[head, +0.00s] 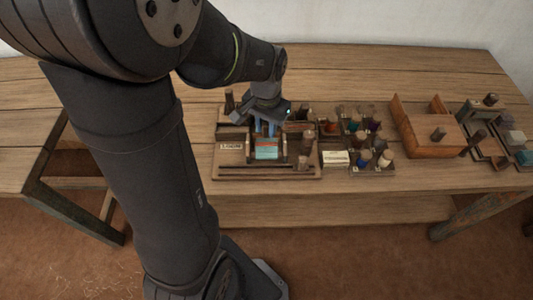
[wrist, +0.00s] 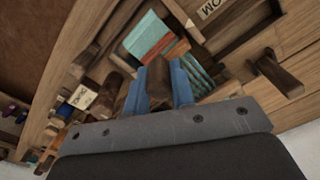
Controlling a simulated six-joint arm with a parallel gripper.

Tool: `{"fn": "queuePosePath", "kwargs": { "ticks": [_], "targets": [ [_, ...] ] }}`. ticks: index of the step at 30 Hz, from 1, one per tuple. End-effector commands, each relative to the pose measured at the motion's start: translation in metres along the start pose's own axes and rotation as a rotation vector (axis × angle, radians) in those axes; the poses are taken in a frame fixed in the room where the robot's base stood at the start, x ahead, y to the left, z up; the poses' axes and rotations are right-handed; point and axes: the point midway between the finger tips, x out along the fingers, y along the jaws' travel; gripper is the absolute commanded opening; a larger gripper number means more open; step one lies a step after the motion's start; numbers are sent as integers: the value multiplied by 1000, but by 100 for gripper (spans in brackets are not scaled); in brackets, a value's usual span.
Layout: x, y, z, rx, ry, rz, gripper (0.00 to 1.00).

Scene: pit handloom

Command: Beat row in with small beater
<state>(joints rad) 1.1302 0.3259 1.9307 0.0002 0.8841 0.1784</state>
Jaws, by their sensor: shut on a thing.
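The loom board (head: 291,173), labelled LOOM, lies on the table in front of me. Its cloth (head: 267,153) shows teal at the near end. In the wrist view the cloth (wrist: 147,36) has a wide teal part, a reddish band and a bluish striped part. My gripper (head: 265,134) is over the loom, pointing down. Its blue fingers (wrist: 159,88) are shut on a dark wooden handle (wrist: 158,76), which looks like the small beater's grip. The handle stands over the cloth near the reddish band. The beater's lower edge is hidden, so I cannot tell whether it touches the cloth.
Right of the loom is a rack of colored bobbins (head: 376,166) with a white label (head: 335,158) beside it. Further right stand an orange-brown wooden box (head: 428,132) and a tray of small blocks (head: 515,137). Wooden pegs rise around the loom. The table left of the loom is bare.

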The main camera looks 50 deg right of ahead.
Motion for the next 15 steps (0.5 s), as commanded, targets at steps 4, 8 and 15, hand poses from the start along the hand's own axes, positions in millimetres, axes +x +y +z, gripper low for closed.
{"fn": "queuePosePath", "kwargs": {
  "ticks": [4, 8, 15],
  "targets": [
    [0, -3, -5, -1, -1, 1, 8],
    [0, -9, -16, -1, -1, 0, 8],
    [0, -20, -35, -1, 0, 0, 8]
  ]
}}
